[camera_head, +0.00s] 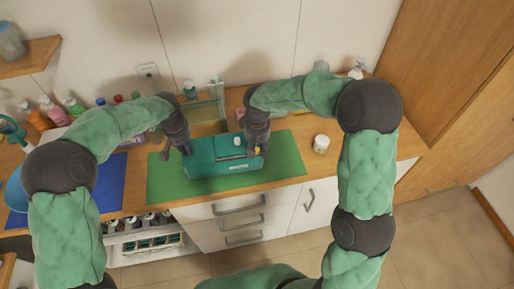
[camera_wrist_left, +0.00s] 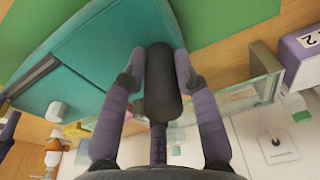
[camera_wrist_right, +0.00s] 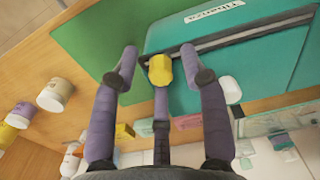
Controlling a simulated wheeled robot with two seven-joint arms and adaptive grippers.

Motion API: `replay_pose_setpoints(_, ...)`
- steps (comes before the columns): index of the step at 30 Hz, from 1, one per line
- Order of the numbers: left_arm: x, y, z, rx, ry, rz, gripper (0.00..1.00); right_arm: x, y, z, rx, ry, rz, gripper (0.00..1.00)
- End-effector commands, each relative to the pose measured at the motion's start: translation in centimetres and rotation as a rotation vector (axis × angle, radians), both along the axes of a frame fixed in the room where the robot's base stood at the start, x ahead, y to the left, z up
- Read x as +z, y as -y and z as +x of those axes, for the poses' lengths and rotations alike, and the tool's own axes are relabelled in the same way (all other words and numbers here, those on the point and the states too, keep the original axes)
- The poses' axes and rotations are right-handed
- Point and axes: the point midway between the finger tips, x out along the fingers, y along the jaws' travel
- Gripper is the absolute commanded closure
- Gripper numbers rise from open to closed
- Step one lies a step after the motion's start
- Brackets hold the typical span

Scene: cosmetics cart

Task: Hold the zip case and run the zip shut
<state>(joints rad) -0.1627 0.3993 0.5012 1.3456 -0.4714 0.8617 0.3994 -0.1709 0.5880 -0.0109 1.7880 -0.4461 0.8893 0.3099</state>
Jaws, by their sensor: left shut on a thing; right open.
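The teal zip case (camera_head: 222,158) lies on a green mat (camera_head: 292,160) on the counter. Its dark zip band (camera_wrist_right: 238,36) runs along the case beside a white label. My left gripper (camera_head: 176,154) is at the case's left end, its fingers shut on a black rounded grip (camera_wrist_left: 162,85) at the case edge; it hides part of that end. My right gripper (camera_head: 254,152) is at the case's right end. In the right wrist view its fingers stand open on either side of a yellow zip pull (camera_wrist_right: 160,70), at the end of the zip band. Contact is unclear.
A white jar (camera_head: 321,144) stands right of the mat. A blue mat (camera_head: 98,180) and bottles (camera_head: 70,102) are at the left. A clear upright stand (camera_head: 206,108) is behind the case. The counter's front edge is close to the case.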

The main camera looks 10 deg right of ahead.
Motion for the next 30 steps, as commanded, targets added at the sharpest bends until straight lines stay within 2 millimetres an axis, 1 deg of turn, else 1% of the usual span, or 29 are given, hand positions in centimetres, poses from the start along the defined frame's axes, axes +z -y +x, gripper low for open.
replay_pose_setpoints(1,0.1,0.0,0.1,0.001,0.003,-0.001,1.0,0.0,0.0,0.0,0.0,0.0,0.0,0.55)
replay_pose_setpoints(2,0.1,0.0,0.1,0.001,0.003,-0.001,1.0,0.0,0.0,0.0,0.0,0.0,0.0,0.61)
replay_pose_setpoints(3,0.1,0.0,0.1,0.001,0.003,-0.001,1.0,0.0,0.0,0.0,0.0,0.0,0.0,0.72)
replay_pose_setpoints(5,0.1,0.0,0.1,0.001,0.002,-0.001,1.0,0.0,0.0,0.0,0.0,0.0,0.0,0.89)
replay_pose_setpoints(6,0.1,0.0,0.1,0.001,0.002,-0.001,1.0,0.0,0.0,0.0,0.0,0.0,0.0,1.0)
replay_pose_setpoints(14,0.1,0.0,0.1,0.002,0.003,-0.001,1.0,0.0,0.0,0.0,0.0,-0.001,0.0,1.0)
replay_pose_setpoints(17,0.1,0.0,0.1,0.002,0.003,-0.001,1.0,0.0,-0.9,0.0,0.002,-0.001,0.0,1.0)
replay_pose_setpoints(20,0.1,0.0,0.1,0.001,0.003,-0.001,1.0,0.0,-3.1,0.1,0.006,0.0,0.0,1.0)
replay_pose_setpoints(24,0.1,0.0,0.1,0.001,0.003,-0.001,1.0,0.1,-7.2,0.2,0.006,0.001,0.001,1.0)
replay_pose_setpoints(27,0.1,0.0,0.1,0.001,0.003,-0.001,1.0,0.1,-9.7,0.3,0.006,0.001,0.0,1.0)
replay_pose_setpoints(30,0.1,0.1,0.1,0.001,0.003,-0.002,1.0,0.1,-11.5,0.4,0.004,0.001,0.001,1.0)
